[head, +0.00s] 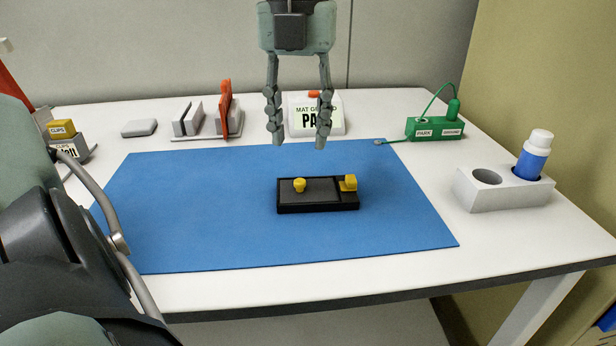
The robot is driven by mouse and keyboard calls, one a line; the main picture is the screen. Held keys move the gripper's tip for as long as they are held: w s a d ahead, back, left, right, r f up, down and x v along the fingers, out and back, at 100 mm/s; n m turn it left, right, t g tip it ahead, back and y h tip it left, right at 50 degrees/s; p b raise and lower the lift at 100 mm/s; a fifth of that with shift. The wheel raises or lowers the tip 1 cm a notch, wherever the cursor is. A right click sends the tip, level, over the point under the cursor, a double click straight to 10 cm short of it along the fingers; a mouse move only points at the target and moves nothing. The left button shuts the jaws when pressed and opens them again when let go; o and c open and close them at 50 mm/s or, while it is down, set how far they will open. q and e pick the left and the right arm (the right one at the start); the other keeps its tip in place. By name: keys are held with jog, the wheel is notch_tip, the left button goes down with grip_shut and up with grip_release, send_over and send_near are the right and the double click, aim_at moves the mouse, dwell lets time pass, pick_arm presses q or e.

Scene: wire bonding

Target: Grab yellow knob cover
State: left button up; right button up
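A small yellow knob-shaped piece (299,185), which looks like the yellow knob cover, stands upright on the left part of a black tray (318,208). A second yellow piece, blocky in shape (349,183), sits at the tray's right end. The tray lies on the blue mat (200,220). My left gripper (299,141) points down at the top middle, its two fingers apart with nothing between them. In the picture it is above the knob-shaped piece, clear of it. My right gripper is not in view.
A sign block (330,131) stands behind the gripper. A green grounding box (436,130) with a cord is at the back right. A grey holder (500,197) with a blue bottle (532,163) stands at right. A clips box (62,130) is at left. The mat around the tray is clear.

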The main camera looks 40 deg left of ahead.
aim_at(300, 181)
pick_arm(q)
jog(key=f, duration=0.7)
jog(key=shift+s+d+f, duration=0.15)
jog(key=shift+s+d, duration=0.05)
jog(key=shift+s, duration=0.05)
grip_shut()
